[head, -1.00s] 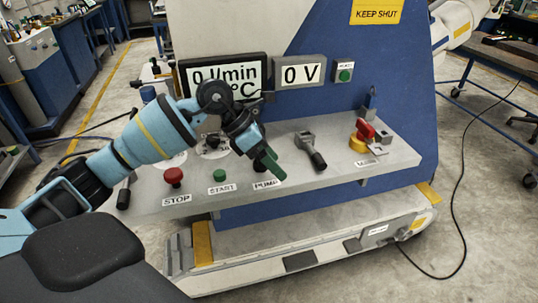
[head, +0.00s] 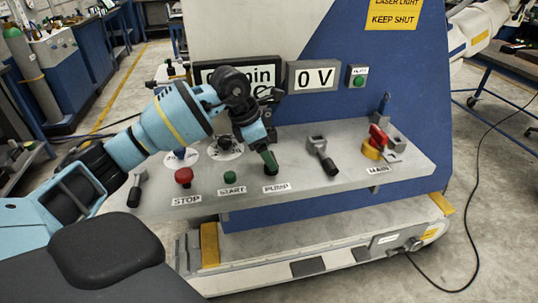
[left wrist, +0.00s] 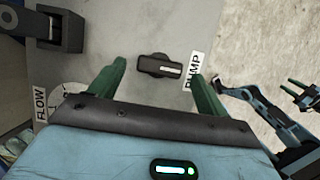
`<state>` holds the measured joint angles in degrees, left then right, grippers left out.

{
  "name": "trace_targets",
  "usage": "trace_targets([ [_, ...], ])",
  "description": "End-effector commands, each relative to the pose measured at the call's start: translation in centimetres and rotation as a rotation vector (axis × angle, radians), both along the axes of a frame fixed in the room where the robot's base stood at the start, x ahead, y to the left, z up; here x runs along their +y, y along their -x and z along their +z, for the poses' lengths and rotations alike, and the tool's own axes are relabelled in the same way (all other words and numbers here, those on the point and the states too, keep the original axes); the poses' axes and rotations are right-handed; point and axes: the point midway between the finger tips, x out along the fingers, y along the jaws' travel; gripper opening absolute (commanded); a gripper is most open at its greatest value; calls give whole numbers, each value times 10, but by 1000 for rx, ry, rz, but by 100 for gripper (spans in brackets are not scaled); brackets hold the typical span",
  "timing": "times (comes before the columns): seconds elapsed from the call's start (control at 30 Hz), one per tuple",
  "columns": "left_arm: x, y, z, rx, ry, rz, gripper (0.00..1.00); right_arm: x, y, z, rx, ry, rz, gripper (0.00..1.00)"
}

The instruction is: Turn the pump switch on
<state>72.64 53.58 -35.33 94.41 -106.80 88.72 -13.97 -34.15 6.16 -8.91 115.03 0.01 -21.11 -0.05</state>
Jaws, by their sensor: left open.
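The pump switch is a black rotary knob with a white line (left wrist: 160,66), next to the PUMP label (left wrist: 194,70) in the left wrist view. My left gripper (left wrist: 158,70) is open, with one green finger on each side of the knob and visible gaps to it. In the head view my left gripper (head: 268,160) points down over the panel just above the PUMP label (head: 277,187), and hides the knob. At the right of the left wrist view a blue arm with green fingers (left wrist: 301,95), apparently my right one, is small and away from the panel.
The grey panel (head: 330,190) carries a red STOP button (head: 184,176), a green START button (head: 230,178), a black-handled lever (head: 322,156) and a red-and-yellow main switch (head: 376,145). Displays (head: 313,77) stand behind. A FLOW dial label (left wrist: 41,104) is near my left gripper.

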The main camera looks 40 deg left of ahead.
Motion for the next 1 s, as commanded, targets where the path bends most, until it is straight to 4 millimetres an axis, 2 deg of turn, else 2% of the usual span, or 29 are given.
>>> trace_targets([
  [0.2, -5, -6, -18, 0, 1, -1, 76, 0, 0, 0, -1, 0, 0, 42],
  [0.53, -6, -7, -20, -2, 1, -1, 75, 0, 0, 0, -1, 0, 0, 42],
  [0.87, -6, -7, -20, -2, 1, -1, 32, 0, 0, 0, 0, 1, 0, 42],
  [1.0, -6, -6, -20, -1, 2, -4, 32, -1, 0, 0, 0, 1, 0, 42],
])
